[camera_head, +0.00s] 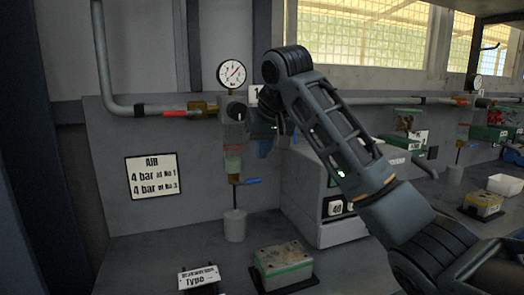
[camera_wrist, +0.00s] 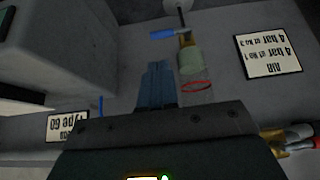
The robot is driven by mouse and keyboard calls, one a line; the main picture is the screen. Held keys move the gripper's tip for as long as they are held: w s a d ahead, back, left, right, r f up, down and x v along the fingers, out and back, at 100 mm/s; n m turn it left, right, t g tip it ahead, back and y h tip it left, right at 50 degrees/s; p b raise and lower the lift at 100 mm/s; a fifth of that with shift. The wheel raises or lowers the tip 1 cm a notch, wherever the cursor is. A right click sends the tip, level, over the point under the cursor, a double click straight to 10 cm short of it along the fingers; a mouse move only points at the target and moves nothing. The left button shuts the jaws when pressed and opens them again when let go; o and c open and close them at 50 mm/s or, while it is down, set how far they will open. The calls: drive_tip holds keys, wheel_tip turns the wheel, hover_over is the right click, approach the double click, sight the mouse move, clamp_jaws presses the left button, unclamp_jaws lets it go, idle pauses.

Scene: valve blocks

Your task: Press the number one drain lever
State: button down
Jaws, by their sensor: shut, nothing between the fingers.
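The drain lever of the number one unit is a small blue handle (camera_head: 247,181) pointing right from a brass valve under the clear filter bowl (camera_head: 233,160). A plate reading "1" (camera_head: 256,93) is partly hidden by my arm. The wrist view shows the same blue lever (camera_wrist: 163,34) upside down, beyond my fingertips, next to the bowl (camera_wrist: 189,61) with its red ring. My gripper (camera_head: 263,150) is shut and empty, to the right of the bowl and above the lever, apart from the lever. Its bluish fingers (camera_wrist: 157,68) show in the wrist view.
A pressure gauge (camera_head: 231,73) and pipe sit above the bowl; a grey cup (camera_head: 235,226) stands below. A sign (camera_head: 152,175) reads 4 bar at No.1 and No.3. A grey box (camera_head: 328,205) stands right of the lever. A green-banded block (camera_head: 283,267) lies in front.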

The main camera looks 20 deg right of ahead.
drive_tip(key=x, duration=0.7)
drive_tip(key=shift+w+f+p, duration=0.2)
drive_tip(key=shift+f+p, duration=0.15)
drive_tip(key=shift+p, duration=0.05)
drive_tip(key=shift+w+d, duration=0.1)
